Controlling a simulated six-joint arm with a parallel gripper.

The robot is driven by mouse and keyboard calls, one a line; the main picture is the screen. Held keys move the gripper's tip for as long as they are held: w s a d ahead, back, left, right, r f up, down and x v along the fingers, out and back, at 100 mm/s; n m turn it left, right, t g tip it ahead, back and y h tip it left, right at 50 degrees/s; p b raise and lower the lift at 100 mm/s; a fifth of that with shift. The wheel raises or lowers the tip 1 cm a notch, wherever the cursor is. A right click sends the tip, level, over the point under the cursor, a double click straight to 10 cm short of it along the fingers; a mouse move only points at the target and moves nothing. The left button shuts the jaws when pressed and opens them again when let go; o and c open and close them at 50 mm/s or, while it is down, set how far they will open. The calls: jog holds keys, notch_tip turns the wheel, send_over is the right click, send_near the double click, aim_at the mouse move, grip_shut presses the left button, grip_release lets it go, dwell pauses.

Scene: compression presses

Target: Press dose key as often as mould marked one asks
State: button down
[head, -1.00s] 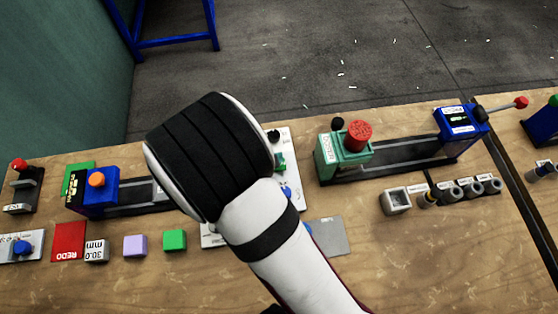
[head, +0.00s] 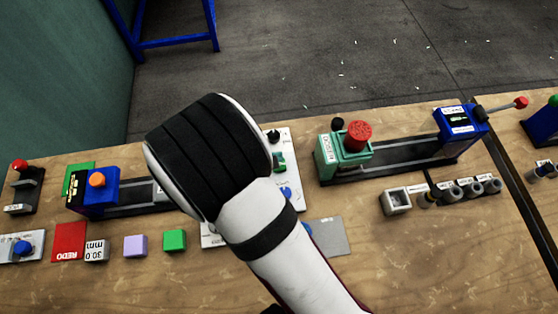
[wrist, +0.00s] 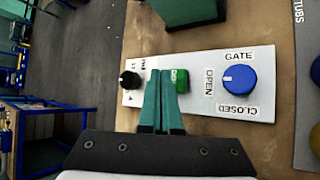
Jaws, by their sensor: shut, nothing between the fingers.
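My gripper (wrist: 164,76) is shut and empty in the wrist view, its teal fingers together over a white control panel (wrist: 212,63). The fingertips overlap the left side of a green key (wrist: 181,79) with a small white label I cannot read. Whether they touch or press it I cannot tell. A black knob (wrist: 129,80) is to the left, and a blue GATE knob (wrist: 239,78) with OPEN and CLOSED labels to the right. In the head view the arm hides my gripper; the green key (head: 279,160) shows beside it. No mould mark reading one can be made out.
A green press head with a red knob (head: 358,133) stands on a dark rail right of the panel. Small grey cylinders (head: 473,188) stand in a row at the right.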

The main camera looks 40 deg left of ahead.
jog(key=shift+f, duration=1)
jog(key=shift+s+d, duration=0.3)
jog(key=shift+d+r, duration=0.1)
jog(key=shift+r, duration=2.45)
